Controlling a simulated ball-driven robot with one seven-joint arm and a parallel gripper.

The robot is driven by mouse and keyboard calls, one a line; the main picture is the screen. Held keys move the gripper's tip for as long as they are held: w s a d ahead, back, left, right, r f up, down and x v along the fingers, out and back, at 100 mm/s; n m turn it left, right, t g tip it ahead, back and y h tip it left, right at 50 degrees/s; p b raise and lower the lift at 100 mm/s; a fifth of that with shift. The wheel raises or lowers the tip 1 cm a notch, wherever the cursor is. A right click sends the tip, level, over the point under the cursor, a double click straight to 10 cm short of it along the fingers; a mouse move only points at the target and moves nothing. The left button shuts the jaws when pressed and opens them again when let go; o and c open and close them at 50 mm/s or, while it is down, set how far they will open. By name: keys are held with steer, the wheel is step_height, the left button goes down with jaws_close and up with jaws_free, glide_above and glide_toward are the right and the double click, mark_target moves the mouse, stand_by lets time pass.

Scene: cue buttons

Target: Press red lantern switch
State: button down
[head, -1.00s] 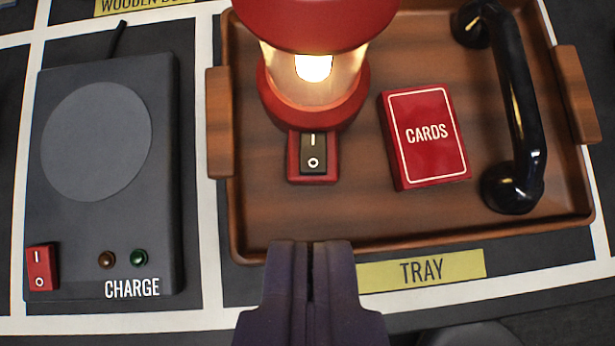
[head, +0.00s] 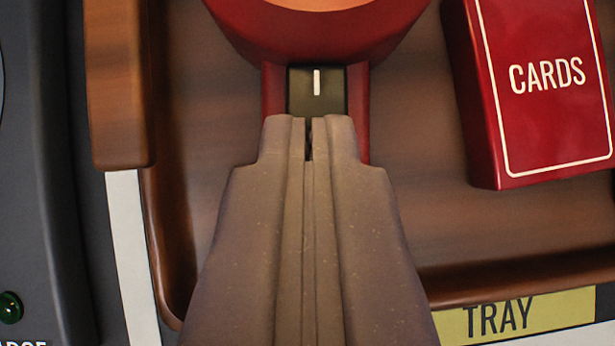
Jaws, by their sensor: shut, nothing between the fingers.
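The red lantern (head: 330,27) stands in the wooden tray at the top of the head view; only its lower base shows. Its dark rocker switch (head: 317,90) sits on a red block at the front of the base, with the white line mark visible. My gripper (head: 309,122) is shut and empty. Its fingertips are over the lower part of the switch and hide the circle mark. I cannot tell whether they touch it.
A red box of cards (head: 545,95) lies in the tray to the right. The wooden tray (head: 450,230) has a handle (head: 120,85) at left and a yellow TRAY label (head: 515,315) in front. The grey charger's edge (head: 45,200) is at far left.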

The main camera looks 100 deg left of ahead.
stand_by(0.3)
steer(key=shift+s+a+f+b, duration=0.15)
steer(key=shift+f+b, duration=0.1)
steer(key=shift+f, duration=0.2)
steer(key=shift+a+f+b, duration=0.15)
steer(key=shift+f+b, duration=0.1)
steer(key=shift+f, duration=0.2)
steer(key=shift+r, duration=0.3)
steer(key=shift+r+p, duration=0.45)
steer(key=shift+r, duration=0.3)
steer(key=shift+r, duration=0.25)
steer(key=a+p+v, duration=0.1)
steer(key=p+v, duration=0.3)
steer(key=v, duration=0.8)
steer(key=shift+a+p, duration=0.2)
steer(key=shift+p, duration=0.2)
